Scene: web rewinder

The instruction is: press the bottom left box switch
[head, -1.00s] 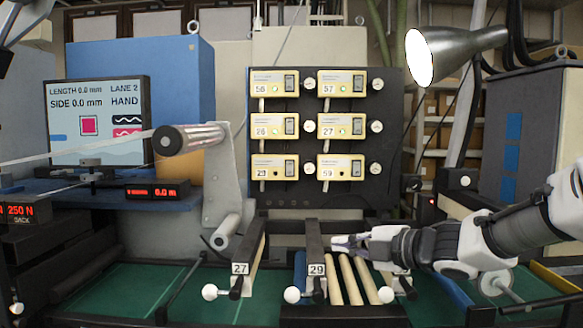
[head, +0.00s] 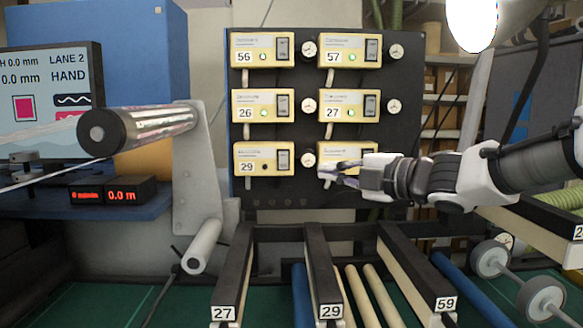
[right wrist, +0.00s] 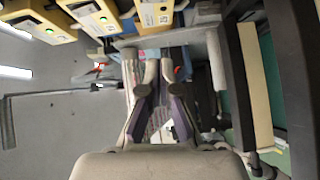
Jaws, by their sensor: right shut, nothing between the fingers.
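The bottom left box (head: 250,150) is yellow, carries the label 29 and sits in the lowest row of the black panel. Its rocker switch (head: 284,160) is on its right side, and its lamp looks dark. My right gripper (head: 326,173) is shut and empty. Its fingertips point left, in front of the bottom right box (head: 345,156), which they and the hand partly cover. They appear to the right of the bottom left box, apart from its switch. In the right wrist view the closed fingers (right wrist: 153,72) show below several yellow boxes. My left gripper is out of view.
The black panel (head: 225,120) holds other yellow boxes above, with green lamps, and round gauges (head: 309,105) beside them. A roller (head: 140,128) on a grey bracket stands left. Black-topped rails (head: 320,255) lie below. A lamp (head: 471,22) hangs upper right.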

